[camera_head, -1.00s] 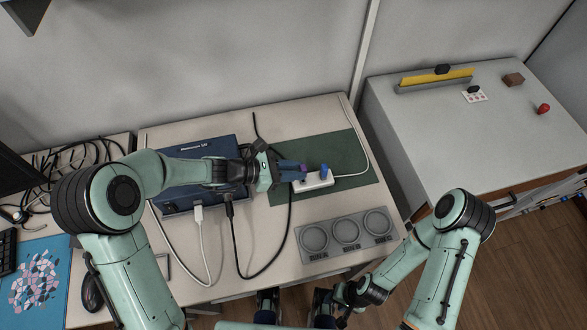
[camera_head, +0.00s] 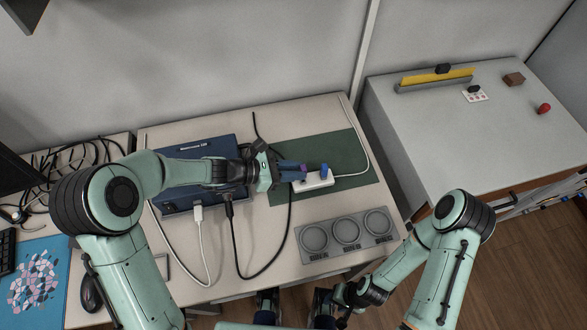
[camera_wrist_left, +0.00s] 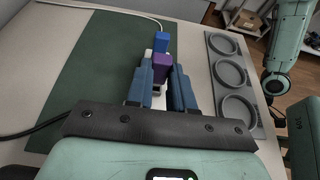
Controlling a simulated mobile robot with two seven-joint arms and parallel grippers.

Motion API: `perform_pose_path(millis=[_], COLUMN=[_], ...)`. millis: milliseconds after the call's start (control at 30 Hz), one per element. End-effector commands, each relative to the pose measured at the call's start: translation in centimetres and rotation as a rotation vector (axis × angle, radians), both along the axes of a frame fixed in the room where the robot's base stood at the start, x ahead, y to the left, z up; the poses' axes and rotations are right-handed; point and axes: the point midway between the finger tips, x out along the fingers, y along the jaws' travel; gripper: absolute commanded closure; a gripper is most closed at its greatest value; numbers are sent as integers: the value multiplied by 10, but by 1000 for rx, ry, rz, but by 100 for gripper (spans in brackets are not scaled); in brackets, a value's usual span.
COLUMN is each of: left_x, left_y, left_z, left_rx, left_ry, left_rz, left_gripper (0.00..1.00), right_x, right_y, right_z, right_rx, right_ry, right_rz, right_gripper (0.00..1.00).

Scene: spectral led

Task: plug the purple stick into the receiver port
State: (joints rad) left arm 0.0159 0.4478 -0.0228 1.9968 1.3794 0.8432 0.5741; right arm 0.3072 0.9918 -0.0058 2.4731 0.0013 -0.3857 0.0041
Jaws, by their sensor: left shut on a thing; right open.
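My left gripper (camera_head: 290,173) is shut on the purple stick (camera_wrist_left: 160,67), which shows between its blue fingers in the left wrist view. The white receiver (camera_head: 318,181) lies on the green mat (camera_head: 345,150), right at the fingertips. A blue stick (camera_head: 324,169) stands upright on the receiver beyond the purple one; it also shows in the left wrist view (camera_wrist_left: 161,42). The purple stick is over or at the receiver; I cannot tell whether it is seated in a port. My right gripper (camera_head: 323,305) is low at the table's front edge, away from the receiver, and open.
A grey tray with three round wells (camera_head: 346,235) lies in front of the mat. A dark blue box (camera_head: 185,200) with white and black cables stands left. A white cable (camera_head: 362,160) runs from the receiver. A grey side table (camera_head: 450,140) stands right.

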Motion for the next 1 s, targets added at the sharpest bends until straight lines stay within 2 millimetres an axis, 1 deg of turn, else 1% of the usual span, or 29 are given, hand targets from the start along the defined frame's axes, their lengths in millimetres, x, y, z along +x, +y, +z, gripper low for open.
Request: perform_pose_path(millis=[600, 767, 1000], left_x=[0, 0, 0], left_y=[0, 0, 0], left_z=[-17, -15, -6], left_rx=[0, 1, 0], left_ry=[0, 0, 0], left_rz=[0, 0, 0], left_gripper=[100, 100, 100], right_x=[-3, -3, -1], right_y=[0, 0, 0], right_z=[-14, -12, -5], right_rx=[0, 0, 0], right_ry=[4, 4, 2], right_rz=[0, 0, 0], right_gripper=[57, 57, 57])
